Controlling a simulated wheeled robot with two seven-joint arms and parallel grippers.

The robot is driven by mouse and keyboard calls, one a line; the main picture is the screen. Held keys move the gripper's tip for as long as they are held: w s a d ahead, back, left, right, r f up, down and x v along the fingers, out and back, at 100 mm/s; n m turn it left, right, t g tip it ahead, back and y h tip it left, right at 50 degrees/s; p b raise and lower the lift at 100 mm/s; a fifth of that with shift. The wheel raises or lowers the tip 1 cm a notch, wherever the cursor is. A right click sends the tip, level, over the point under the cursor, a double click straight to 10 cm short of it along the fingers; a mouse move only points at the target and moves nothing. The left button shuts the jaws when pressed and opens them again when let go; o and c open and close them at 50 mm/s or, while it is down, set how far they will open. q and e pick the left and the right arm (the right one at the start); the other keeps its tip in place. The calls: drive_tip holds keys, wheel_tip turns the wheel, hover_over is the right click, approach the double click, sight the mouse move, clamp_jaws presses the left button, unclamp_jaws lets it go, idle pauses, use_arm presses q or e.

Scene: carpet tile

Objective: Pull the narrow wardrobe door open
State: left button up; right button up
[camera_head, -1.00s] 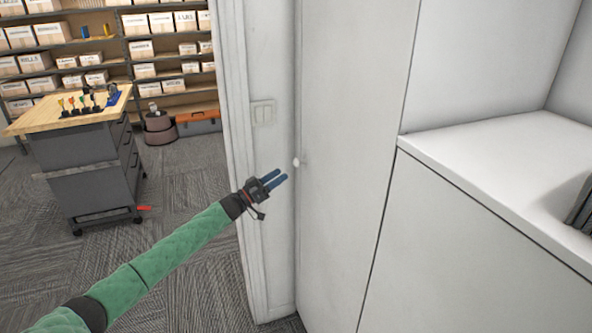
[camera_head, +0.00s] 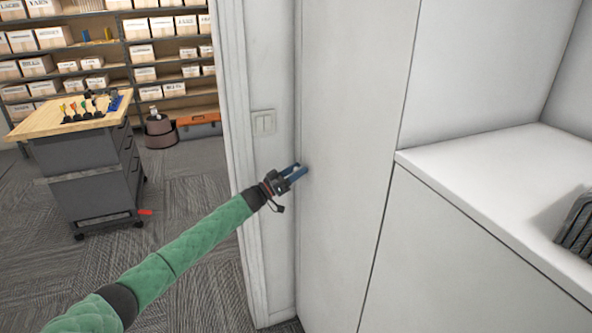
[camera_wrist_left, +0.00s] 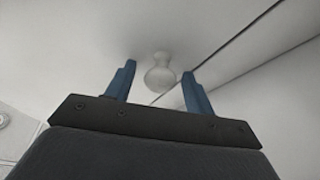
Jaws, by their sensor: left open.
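The narrow wardrobe door (camera_head: 350,140) is a tall white panel, and it looks shut. Its small round white knob (camera_wrist_left: 160,76) shows in the left wrist view between the two blue fingers, nearer their tips. My left gripper (camera_head: 297,172) is open at the door's left edge, with its fingers on either side of the knob. In the left wrist view my left gripper (camera_wrist_left: 157,84) shows a gap between each finger and the knob. In the head view the fingers mostly hide the knob. My right gripper is not in view.
A white wall strip with a light switch (camera_head: 263,122) stands left of the door. A white shelf (camera_head: 500,175) with a dark object (camera_head: 577,228) is at the right. A wooden-topped cart (camera_head: 75,140) and shelves of boxes (camera_head: 165,60) stand at the back left. Carpet (camera_head: 190,200) lies between.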

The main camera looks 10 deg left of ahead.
use_arm(q)
drive_tip(key=shift+c, duration=0.2)
clamp_jaws()
drive_tip(key=shift+s+a, duration=0.1)
